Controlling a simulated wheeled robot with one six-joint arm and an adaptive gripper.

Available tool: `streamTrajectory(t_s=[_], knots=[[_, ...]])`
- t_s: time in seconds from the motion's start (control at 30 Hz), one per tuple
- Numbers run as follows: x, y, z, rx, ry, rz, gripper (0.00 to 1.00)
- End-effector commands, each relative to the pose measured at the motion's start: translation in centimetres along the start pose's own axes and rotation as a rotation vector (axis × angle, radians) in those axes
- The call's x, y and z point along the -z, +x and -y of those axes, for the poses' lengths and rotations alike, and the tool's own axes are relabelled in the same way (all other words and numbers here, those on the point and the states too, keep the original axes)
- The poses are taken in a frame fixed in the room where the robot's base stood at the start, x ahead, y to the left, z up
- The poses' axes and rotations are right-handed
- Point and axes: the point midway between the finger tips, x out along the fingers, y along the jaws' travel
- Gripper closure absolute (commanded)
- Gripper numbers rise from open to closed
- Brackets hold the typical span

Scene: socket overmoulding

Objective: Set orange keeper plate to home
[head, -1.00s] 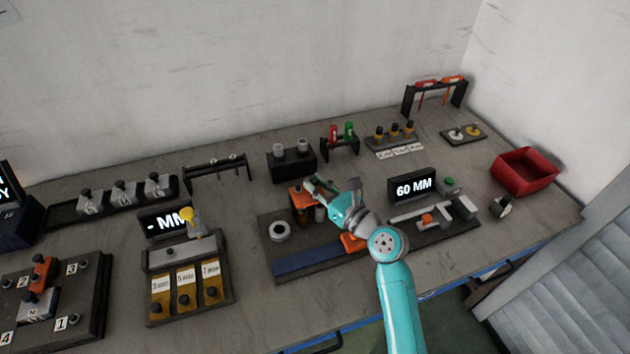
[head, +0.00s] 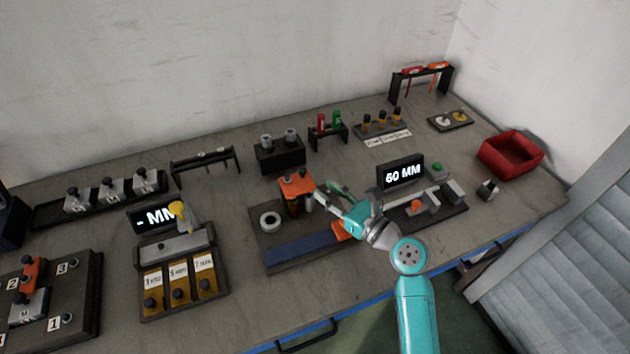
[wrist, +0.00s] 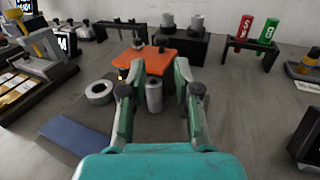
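The orange keeper plate (head: 297,184) lies raised on a fixture at the left part of the dark base board (head: 265,238). In the wrist view the plate (wrist: 150,60) is ahead of the fingers, with a grey cylinder (wrist: 154,98) in front of it, between the fingers in the picture. My gripper (head: 322,192) is at the right side of the plate in the head view. Its two fingers (wrist: 153,82) stand apart in the wrist view with nothing clasped. Whether a fingertip touches the plate I cannot tell.
A grey ring (head: 270,220) and a blue strip (head: 300,250) lie on the board. A twin-cylinder block (head: 279,156) and a rack with red and green handles (head: 328,130) stand behind. A 60 MM display (head: 402,173) is at the right.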

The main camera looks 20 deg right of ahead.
Motion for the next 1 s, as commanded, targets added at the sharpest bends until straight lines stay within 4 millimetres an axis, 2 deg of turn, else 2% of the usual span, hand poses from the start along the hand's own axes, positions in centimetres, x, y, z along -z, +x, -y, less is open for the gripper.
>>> streamTrajectory(t_s=[0.1, 0.3, 1.0], knots=[[0.0, -2.1, 0.1, 0.003, 0.001, -0.001, 0.68], [0.0, -3.9, 0.0, 0.001, 0.001, 0.000, 0.68], [0.0, -4.2, 0.0, 0.000, 0.000, 0.000, 0.68]])
